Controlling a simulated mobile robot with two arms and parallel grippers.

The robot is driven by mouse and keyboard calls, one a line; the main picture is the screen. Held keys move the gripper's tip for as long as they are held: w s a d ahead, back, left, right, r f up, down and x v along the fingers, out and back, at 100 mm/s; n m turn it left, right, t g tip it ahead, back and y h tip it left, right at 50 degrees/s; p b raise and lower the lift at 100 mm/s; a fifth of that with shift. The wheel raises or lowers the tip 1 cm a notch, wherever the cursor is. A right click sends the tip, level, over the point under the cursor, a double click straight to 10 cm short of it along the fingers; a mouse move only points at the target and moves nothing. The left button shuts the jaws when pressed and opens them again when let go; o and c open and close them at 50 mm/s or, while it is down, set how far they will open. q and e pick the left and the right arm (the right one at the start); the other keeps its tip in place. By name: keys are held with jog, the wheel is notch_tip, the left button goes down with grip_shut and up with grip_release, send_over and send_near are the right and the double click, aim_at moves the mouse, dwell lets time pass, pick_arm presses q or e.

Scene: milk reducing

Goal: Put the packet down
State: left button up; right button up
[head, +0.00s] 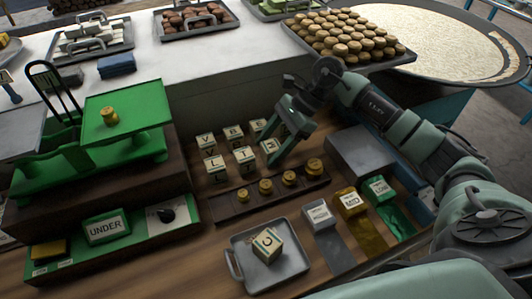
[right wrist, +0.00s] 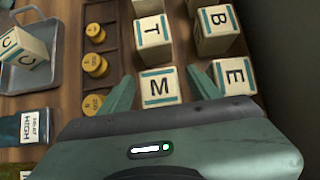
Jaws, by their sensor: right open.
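Several lettered cube packets stand in two rows on the wooden counter, among them L (head: 218,166) and T (head: 244,160); T also shows in the right wrist view (right wrist: 153,38). My right gripper (head: 278,138) is open over the right end of the front row. In the right wrist view, the M packet (right wrist: 159,88) sits between its fingers, with the E packet (right wrist: 236,76) just to the right. My left gripper is not in view.
A dark rack of brass weights (head: 233,205) runs before the packets. A green scale (head: 128,112) stands left, with an UNDER sign (head: 106,227) below. A tray of round pieces (head: 393,59) is behind.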

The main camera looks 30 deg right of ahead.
jog(key=b+v, duration=0.2)
jog(key=v, duration=0.7)
jog(key=shift+d+r, duration=0.3)
